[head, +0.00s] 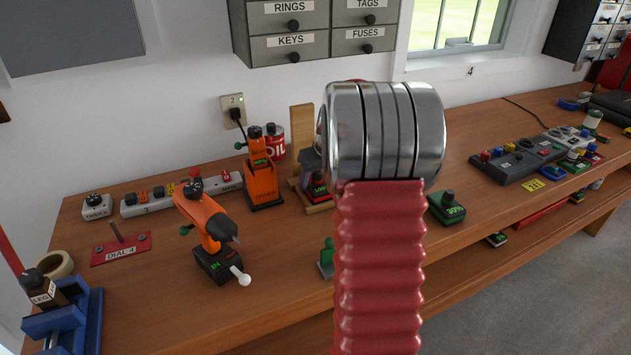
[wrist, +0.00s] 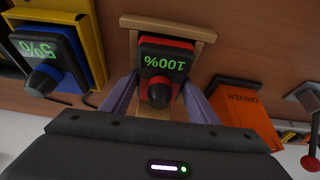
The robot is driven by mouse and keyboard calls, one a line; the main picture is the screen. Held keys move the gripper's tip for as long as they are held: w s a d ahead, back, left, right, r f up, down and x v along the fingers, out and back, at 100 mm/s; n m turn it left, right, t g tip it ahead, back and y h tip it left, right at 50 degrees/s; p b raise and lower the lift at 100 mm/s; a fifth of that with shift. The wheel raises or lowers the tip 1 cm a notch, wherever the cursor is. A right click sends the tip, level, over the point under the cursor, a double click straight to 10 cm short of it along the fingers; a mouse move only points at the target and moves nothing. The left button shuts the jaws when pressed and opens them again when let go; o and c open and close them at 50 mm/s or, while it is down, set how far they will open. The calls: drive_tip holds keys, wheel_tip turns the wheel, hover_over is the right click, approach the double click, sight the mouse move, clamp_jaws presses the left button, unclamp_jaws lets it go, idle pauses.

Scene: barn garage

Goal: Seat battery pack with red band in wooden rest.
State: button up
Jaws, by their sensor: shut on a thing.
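The battery pack with the red band (wrist: 170,45) is black, has a green 100% display and shows in the wrist view. My gripper (wrist: 160,98) has its grey-purple fingers on both sides of the pack's black knob and is shut on it. The wooden rest (wrist: 165,22) frames the pack in that view; I cannot tell whether the pack is fully down in it. In the head view, the rest (head: 302,125) stands near the wall with the pack (head: 318,187) at its lower part. My red and metal arm hides its right side.
An orange DRIVER stand (head: 262,183) is just left of the rest. A pack reading 5% (wrist: 45,60) sits in a yellow holder (wrist: 72,25) on the other side. An orange drill (head: 205,225) and a green 30% pack (head: 446,208) stand on the bench.

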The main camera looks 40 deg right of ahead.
idle(0.3)
drive_tip(key=o, duration=2.2)
drive_tip(key=shift+f, duration=0.1)
drive_tip(key=shift+o, duration=0.2)
drive_tip(key=shift+r, duration=4.5)
drive_tip(key=shift+s, duration=0.15)
